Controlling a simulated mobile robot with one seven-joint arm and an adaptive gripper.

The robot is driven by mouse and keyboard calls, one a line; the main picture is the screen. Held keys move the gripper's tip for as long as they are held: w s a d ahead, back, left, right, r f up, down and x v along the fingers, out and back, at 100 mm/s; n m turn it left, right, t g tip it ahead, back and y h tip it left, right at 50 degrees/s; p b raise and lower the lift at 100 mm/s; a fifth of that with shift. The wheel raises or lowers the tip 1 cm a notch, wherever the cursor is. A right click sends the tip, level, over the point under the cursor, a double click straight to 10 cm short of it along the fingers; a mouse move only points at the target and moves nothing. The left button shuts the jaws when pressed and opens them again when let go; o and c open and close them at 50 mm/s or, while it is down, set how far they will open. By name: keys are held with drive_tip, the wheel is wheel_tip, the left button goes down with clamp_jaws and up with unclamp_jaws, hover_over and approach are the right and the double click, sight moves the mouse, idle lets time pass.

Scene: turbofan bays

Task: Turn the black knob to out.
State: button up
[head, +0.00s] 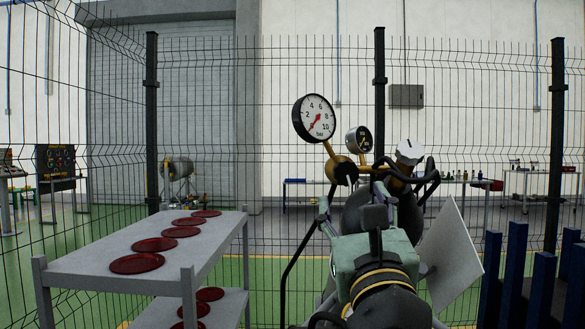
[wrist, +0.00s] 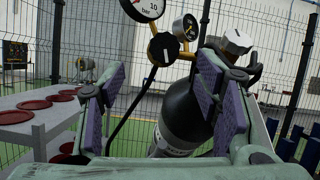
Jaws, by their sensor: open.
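The black knob (wrist: 164,49) is on the brass regulator, below the large white gauge (wrist: 143,6) in the wrist view. In the head view the knob (head: 341,170) is left of the black cylinder's valve, and the large gauge (head: 314,118) reads near the low end. A smaller dark gauge (head: 359,140) is to its right. My gripper (wrist: 160,68) is open and empty, its purple-padded fingers spread either side of the view. The knob appears between and beyond the fingertips, not touched. Any marking on the knob is too small to read.
The black gas cylinder (wrist: 180,100) stands beyond my gripper, with a pale valve handwheel (wrist: 237,40) on top. A grey shelf cart (head: 215,240) with several red discs is at left. Blue posts (head: 514,262) stand at right. Wire fencing runs behind.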

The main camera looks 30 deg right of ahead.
sight(347, 178)
drive_tip(key=shift+m+g, duration=0.3)
drive_tip(key=shift+m, duration=0.1)
drive_tip(key=p+x, duration=0.1)
drive_tip(key=x, duration=0.2)
drive_tip(key=p+x, duration=0.1)
drive_tip(key=x, duration=0.3)
drive_tip(key=p+x, duration=0.1)
drive_tip(key=x, duration=0.2)
drive_tip(key=shift+w+d, duration=0.15)
drive_tip(key=shift+d, duration=0.35)
drive_tip(key=c, duration=1.1)
drive_tip(key=shift+c, duration=0.2)
